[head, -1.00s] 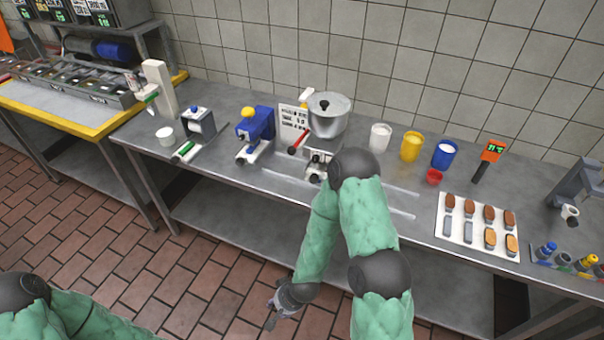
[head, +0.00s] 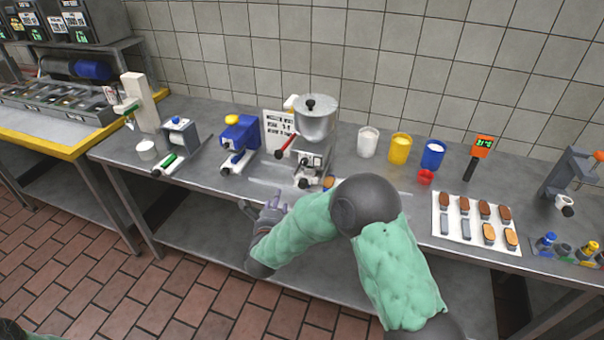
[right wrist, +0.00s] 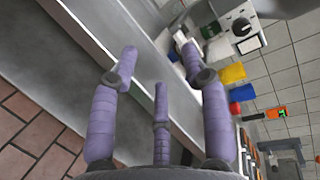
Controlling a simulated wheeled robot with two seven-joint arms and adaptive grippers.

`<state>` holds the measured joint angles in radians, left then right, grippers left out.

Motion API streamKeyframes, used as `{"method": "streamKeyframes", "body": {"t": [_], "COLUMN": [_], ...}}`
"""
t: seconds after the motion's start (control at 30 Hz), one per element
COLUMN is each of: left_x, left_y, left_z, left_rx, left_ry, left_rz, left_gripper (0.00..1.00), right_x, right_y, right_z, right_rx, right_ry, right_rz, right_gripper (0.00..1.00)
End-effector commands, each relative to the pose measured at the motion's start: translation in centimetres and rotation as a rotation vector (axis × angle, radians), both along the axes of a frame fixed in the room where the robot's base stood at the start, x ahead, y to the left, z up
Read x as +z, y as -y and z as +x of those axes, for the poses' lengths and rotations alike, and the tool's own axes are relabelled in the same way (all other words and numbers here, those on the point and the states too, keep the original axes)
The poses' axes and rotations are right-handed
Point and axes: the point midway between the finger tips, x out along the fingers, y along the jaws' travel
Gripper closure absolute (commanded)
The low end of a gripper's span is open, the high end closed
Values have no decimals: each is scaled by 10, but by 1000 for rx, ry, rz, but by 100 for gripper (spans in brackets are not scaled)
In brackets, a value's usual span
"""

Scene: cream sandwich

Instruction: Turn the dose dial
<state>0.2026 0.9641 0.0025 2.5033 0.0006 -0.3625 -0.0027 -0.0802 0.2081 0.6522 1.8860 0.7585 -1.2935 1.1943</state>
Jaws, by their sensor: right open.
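The dosing machine (head: 313,155) stands on the steel counter with a steel hopper (head: 316,122) on top and a red-handled lever at its left. A dark round knob (head: 303,183), seemingly the dose dial, sits low on its front. In the right wrist view the machine's pale body (right wrist: 238,22) shows at the top with a round dark dial (right wrist: 241,27). My right gripper (head: 262,203) is at the counter's front edge, left of and below the machine, apart from it. Its purple fingers (right wrist: 160,62) are spread and empty. My left gripper is out of view.
A blue machine (head: 240,138) stands left of the dosing machine. White (head: 368,143), yellow (head: 400,148) and blue (head: 433,155) cups and a small red cup (head: 425,178) stand to its right. A white tray (head: 464,230) holds several sandwich pieces.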

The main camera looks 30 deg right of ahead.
Motion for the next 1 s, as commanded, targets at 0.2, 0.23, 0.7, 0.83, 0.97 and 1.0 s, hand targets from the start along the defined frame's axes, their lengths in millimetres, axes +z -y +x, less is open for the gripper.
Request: {"method": "streamKeyframes", "body": {"t": [0.2, 0.23, 0.7, 0.83, 0.97, 1.0], "left_x": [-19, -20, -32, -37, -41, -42], "left_y": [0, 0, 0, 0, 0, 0], "left_z": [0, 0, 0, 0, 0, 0], "left_rx": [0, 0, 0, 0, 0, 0], "left_ry": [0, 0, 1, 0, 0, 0], "left_rz": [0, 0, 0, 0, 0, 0], "left_gripper": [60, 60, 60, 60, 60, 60], "right_x": [56, 60, 67, 67, 67, 67], "right_y": [28, 29, 71, 88, 102, 105], "right_z": [-18, -19, 6, 21, 34, 37], "right_rx": [-233, -248, -288, -286, -285, -284], "right_ry": [342, 366, 422, 421, 420, 420], "right_rz": [144, 154, 178, 177, 176, 176], "right_gripper": [53, 53, 53, 53, 53, 53]}}
